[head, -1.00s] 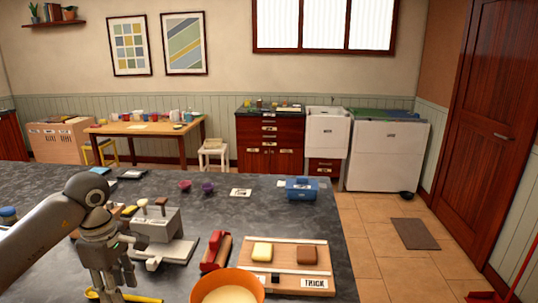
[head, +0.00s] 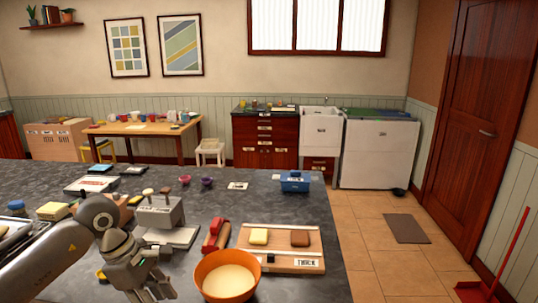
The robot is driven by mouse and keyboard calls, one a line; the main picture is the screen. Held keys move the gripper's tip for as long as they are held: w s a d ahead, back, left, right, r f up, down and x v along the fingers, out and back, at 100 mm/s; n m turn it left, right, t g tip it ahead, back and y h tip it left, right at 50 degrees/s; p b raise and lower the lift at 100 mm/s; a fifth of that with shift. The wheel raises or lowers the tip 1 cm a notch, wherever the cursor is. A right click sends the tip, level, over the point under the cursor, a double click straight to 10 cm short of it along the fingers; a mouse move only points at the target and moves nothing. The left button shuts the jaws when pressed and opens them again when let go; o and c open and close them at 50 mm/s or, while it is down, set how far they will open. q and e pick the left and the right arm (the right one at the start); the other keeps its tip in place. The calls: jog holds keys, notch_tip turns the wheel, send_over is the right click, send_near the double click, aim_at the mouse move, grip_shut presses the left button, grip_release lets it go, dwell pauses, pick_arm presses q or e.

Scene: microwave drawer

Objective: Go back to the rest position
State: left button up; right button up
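My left arm comes in from the left over the dark counter (head: 90,183). My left gripper (head: 148,278) is at the lower left, pointing down toward the counter. It is in front of a grey machine with knobs (head: 160,212) and left of the orange bowl (head: 227,275). Its fingertips are hard to make out, so I cannot tell whether it is open or shut. No held object shows. My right gripper is not in view.
The orange bowl holds pale contents. Behind it, a wooden board (head: 280,262) carries a yellow block (head: 258,236) and a brown block (head: 300,239). A red tool (head: 216,234) and a blue box (head: 295,182) are also on the counter. The tiled floor at right (head: 375,262) is mostly open.

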pick_arm(q)
jog(key=s+d+r+n+h, duration=0.25)
jog(key=d+h, duration=0.55)
jog(key=d, duration=1)
jog(key=d+r+n+t+h, duration=0.4)
jog(key=r+n+t+h, duration=0.4)
jog(key=r+n, duration=0.3)
jog(key=w+a+f+n+t+y, duration=0.25)
jog(key=a+n+t+y, duration=0.85)
jog(key=n, duration=0.8)
jog(key=s+a+f+n+g+y, duration=0.1)
jog(key=a+f+n+g+y, duration=0.1)
jog(key=a+f+n+y, duration=0.35)
jog(key=s+a+f+n+g+y, duration=0.1)
jog(key=a+f+n+g+y, duration=0.15)
jog(key=f+n, duration=0.55)
jog(key=s+f+n+g, duration=0.4)
jog(key=s+f+g, duration=0.2)
jog(key=s+f, duration=0.45)
jog(key=s+f+n+g, duration=0.3)
jog(key=s+f+g, duration=0.35)
jog(key=s, duration=0.65)
notch_tip(320, 180, down, 28)
jog(key=s, duration=0.3)
jog(key=s+a+f+g, duration=0.1)
jog(key=s+a+f, duration=0.2)
jog(key=s+f, duration=1.1)
jog(key=shift+s+f+g, duration=0.3)
jog(key=shift+s+f, duration=0.1)
jog(key=shift+s, duration=0.5)
